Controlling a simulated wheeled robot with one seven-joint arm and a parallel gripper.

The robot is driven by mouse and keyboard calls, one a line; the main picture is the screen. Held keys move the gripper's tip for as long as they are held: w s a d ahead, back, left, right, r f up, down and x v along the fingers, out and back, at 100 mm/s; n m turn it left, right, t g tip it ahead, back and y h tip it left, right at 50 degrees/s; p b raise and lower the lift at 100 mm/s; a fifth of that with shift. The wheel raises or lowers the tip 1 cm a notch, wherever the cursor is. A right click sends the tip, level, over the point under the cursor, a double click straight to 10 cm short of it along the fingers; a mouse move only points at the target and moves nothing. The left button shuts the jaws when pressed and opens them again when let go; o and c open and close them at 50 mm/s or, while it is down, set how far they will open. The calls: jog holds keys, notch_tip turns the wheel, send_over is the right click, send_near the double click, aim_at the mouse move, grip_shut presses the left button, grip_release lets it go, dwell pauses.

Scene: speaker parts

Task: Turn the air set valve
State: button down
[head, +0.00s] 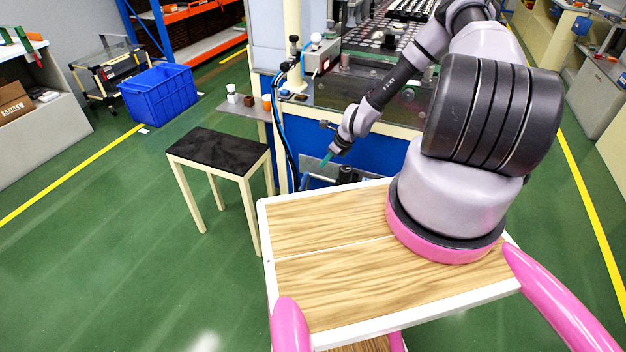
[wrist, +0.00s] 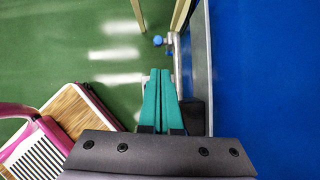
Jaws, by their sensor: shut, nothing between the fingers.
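My gripper (head: 327,159) points down and left beside the blue front of the machine in the head view. In the wrist view its two teal fingers (wrist: 160,72) lie side by side, shut with nothing between them. A small blue knob (wrist: 157,40), which looks like the air set valve, sits beyond the fingertips on a light pipe-like fitting (wrist: 176,62). The knob appears apart from the fingers. I cannot make it out in the head view. Part of the fitting is hidden behind the fingers.
The machine's blue panel (wrist: 265,80) fills the right of the wrist view, with a grey metal edge (wrist: 200,60) beside the fingers. A black-topped stool (head: 218,150) stands left of the machine. Blue hoses (head: 279,110) hang at its corner. Green floor lies open at left.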

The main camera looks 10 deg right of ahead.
aim_at(308, 173)
jog(key=s+x, duration=0.1)
jog(key=x, duration=1)
jog(key=shift+f+m, duration=0.2)
jog(key=shift+m, duration=0.1)
jog(key=shift+a, duration=0.1)
jog(key=shift+w+a+r+g+h, duration=0.55)
jog(key=shift+w+a+h, duration=0.15)
jog(key=shift+w+a, duration=0.15)
jog(key=shift+r, duration=0.1)
